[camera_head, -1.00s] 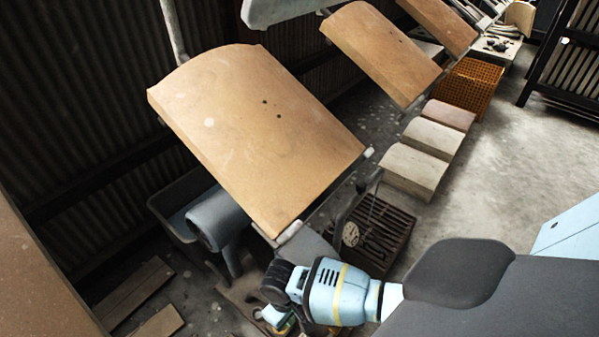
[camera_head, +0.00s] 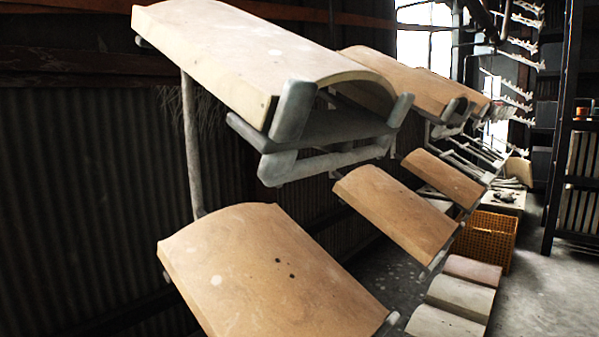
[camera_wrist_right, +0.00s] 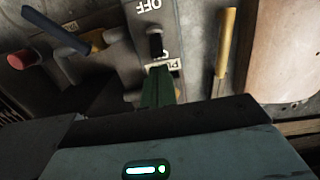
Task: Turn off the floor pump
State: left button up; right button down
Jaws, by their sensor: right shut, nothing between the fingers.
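In the right wrist view, a grey switch box (camera_wrist_right: 182,40) carries the word OFF, upside down in the picture, near the top edge. A black toggle switch (camera_wrist_right: 155,46) sits just below that word. A small white label below it is partly hidden and not fully readable. My right gripper (camera_wrist_right: 158,74) is shut and empty, its dark green fingertips right by the toggle; I cannot tell whether they touch it. The pump itself is not clearly identifiable in either view. My left gripper is in neither view.
A yellow handle (camera_wrist_right: 225,50) stands right of the switch box, and a dark blue handle (camera_wrist_right: 55,30) and red knob (camera_wrist_right: 19,60) lie left. The head view shows hangers with curved tiles (camera_head: 270,270), an orange crate (camera_head: 486,236) and free floor (camera_head: 530,300) at right.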

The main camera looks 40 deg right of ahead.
jog(key=shift+s+r, duration=0.25)
jog(key=shift+s, duration=0.45)
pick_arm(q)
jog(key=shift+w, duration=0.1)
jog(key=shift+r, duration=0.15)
